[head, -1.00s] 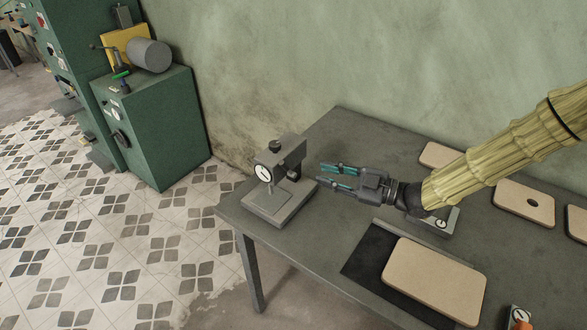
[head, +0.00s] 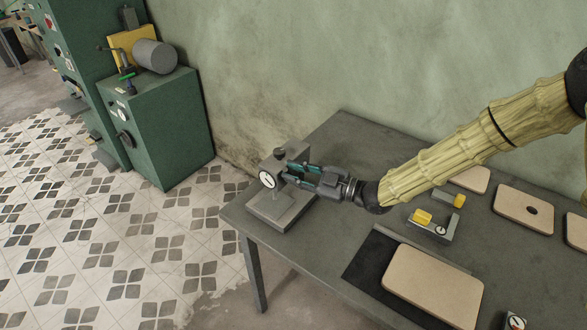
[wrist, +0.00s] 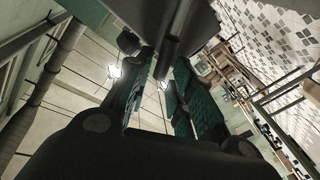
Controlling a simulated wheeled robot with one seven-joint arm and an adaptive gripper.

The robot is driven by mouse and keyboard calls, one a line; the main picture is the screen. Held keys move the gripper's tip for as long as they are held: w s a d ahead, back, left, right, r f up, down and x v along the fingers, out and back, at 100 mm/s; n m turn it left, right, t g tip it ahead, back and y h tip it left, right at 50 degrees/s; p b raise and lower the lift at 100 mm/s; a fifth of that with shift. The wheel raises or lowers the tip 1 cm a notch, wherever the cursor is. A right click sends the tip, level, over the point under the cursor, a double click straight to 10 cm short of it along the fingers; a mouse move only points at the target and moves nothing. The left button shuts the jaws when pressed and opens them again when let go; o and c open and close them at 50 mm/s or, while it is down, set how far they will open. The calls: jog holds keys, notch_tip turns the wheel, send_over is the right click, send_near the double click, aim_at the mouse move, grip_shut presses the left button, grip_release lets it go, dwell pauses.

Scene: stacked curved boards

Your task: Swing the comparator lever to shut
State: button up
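The comparator (head: 272,206) is a grey stand with a flat base, a column and a round white dial (head: 267,179), at the left end of the table. My gripper (head: 291,172) is at the right side of the comparator's head, with its teal-padded fingers apart. In the wrist view the fingers (wrist: 160,90) are also spread, with a dark bar of the comparator (wrist: 178,35) reaching down near the gap. The lever is mostly hidden by the fingers, and I cannot tell whether they touch it.
The grey table (head: 335,215) bears a dark mat (head: 362,262) with a tan board (head: 432,285) on it. A small gauge fixture with yellow parts (head: 434,226) and more tan boards (head: 524,208) lie to the right. A green cabinet (head: 165,130) stands left, beyond a floor gap.

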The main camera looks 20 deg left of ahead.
jog(key=shift+a, duration=0.3)
jog(key=shift+c, duration=0.5)
grip_shut()
jog(key=shift+f, duration=0.1)
jog(key=s+f+n+b, duration=0.1)
jog(key=n+b, duration=0.1)
jog(key=b, duration=0.3)
jog(key=s+f+n+h+b, duration=0.1)
jog(key=n+b, duration=0.1)
jog(key=b, duration=0.3)
jog(key=s+a+f+n+b, duration=0.1)
jog(key=f+n+b, duration=0.1)
jog(key=b, duration=0.3)
jog(key=shift+s+a+f+n+t+h, duration=0.1)
jog(key=shift+s+n+t+h, duration=0.2)
jog(key=shift+n, duration=0.2)
jog(key=shift+b, duration=0.5)
jog(key=shift+o, duration=0.5)
grip_release()
